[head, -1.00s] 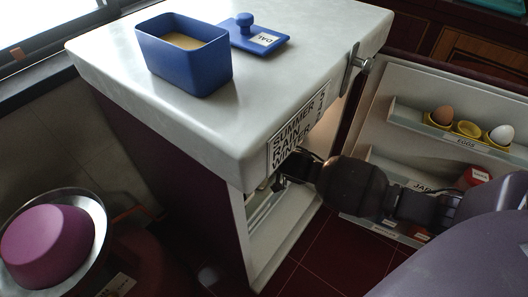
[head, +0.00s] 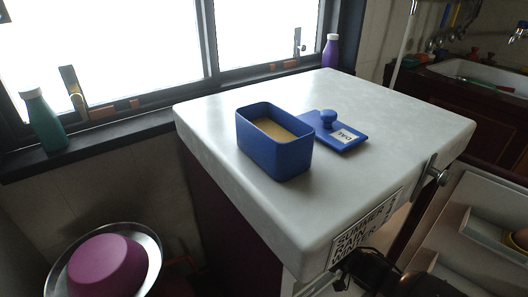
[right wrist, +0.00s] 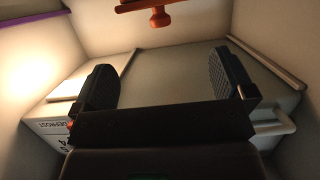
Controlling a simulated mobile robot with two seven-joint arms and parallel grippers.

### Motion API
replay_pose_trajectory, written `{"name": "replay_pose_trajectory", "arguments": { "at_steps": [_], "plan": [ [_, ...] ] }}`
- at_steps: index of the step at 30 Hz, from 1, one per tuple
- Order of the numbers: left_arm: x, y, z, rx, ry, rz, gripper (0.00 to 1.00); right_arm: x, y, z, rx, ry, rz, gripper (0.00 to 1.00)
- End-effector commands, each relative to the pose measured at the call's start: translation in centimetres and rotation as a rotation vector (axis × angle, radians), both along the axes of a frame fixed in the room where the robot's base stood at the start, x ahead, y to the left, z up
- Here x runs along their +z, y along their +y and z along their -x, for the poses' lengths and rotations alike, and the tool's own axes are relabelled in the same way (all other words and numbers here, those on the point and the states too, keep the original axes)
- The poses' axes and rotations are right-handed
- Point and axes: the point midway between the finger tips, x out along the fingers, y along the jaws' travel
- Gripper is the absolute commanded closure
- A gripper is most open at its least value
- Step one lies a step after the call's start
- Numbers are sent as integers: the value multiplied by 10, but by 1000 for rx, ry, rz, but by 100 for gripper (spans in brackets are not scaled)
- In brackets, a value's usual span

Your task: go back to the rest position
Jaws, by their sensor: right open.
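My right gripper (right wrist: 165,80) is open, with its two dark fingers spread wide and nothing between them. In the right wrist view it is inside a pale, lit compartment, facing a box or drawer (right wrist: 190,65) with lettering on its left front. In the head view part of the right gripper (head: 342,278) shows at the bottom edge, below the season label (head: 365,238) on the cabinet's corner. Most of that arm is cut off. My left gripper is not in view.
An open blue bin (head: 275,155) with yellowish contents and its blue lid (head: 340,138) stand on the white top (head: 400,120). An open door (head: 465,230) with racks is at right. A purple bowl (head: 105,265) is lower left. Bottles stand on the windowsill.

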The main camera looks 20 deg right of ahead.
Motion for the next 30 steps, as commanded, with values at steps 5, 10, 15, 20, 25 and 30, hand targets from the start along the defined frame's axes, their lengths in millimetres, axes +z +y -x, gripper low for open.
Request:
{"name": "replay_pose_trajectory", "arguments": {
  "at_steps": [5, 10, 15, 20, 25, 30],
  "plan": [
    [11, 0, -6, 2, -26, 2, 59, 8, 1, 12, -8, 1, 2, 0],
    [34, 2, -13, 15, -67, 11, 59, 28, 3, 55, -35, 16, 15, 0],
    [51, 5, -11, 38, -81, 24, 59, 45, 4, 111, -75, 44, 35, 0],
    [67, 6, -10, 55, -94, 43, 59, 60, 5, 163, -116, 78, 54, 0],
    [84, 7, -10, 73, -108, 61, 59, 78, 4, 219, -166, 119, 74, 0],
    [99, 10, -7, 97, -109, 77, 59, 96, 3, 276, -219, 172, 96, 0]
  ]
}}
